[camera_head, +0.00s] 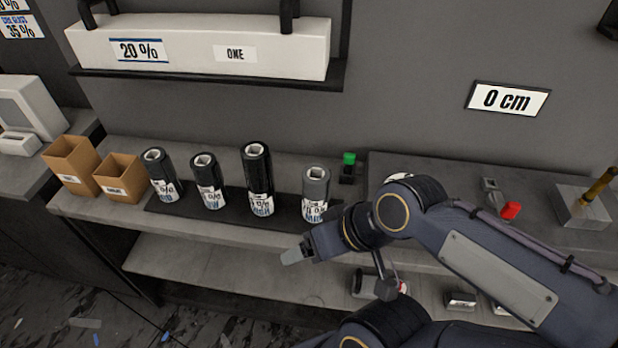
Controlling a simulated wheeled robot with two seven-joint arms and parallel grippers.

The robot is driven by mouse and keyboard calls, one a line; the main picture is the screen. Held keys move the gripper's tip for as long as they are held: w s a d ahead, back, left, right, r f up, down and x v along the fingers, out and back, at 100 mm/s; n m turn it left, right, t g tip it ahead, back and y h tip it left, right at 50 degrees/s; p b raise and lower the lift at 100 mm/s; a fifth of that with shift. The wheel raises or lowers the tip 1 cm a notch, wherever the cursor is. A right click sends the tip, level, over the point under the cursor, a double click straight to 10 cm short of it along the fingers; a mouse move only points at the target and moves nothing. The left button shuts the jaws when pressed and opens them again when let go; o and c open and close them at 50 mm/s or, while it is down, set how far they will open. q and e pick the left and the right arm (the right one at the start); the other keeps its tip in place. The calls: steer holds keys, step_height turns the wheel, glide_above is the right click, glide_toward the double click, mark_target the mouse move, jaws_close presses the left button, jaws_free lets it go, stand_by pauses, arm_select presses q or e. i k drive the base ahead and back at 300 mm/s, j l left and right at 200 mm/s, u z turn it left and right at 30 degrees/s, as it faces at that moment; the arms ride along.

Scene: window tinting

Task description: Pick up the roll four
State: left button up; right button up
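Several film rolls stand upright in a row on a dark mat (228,212) on the shelf. From the left they are a black roll (158,167), a shorter black roll (205,173), a tall black roll (256,170) and a grey roll (316,185) at the right end. Each has a white label low on its side; no label clearly reads four. My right gripper (292,255) is in front of and below the grey roll, apart from it, pointing left. Its fingers appear edge-on, so its opening is unclear. My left gripper is out of view.
Two open cardboard boxes (72,165) (120,178) stand left of the rolls. A green-capped item (348,165) stands right of the grey roll. A white box (200,50) marked 20 % sits on a rack above. A lower shelf (210,275) is mostly bare.

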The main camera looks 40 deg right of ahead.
mark_target(315, 179)
steer(key=l+z, duration=0.2)
steer(key=z, duration=0.3)
steer(key=k+l+z, duration=0.1)
steer(key=l+z, duration=0.15)
steer(key=z, duration=2.2)
steer(key=l+u, duration=0.1)
steer(key=u, duration=1.95)
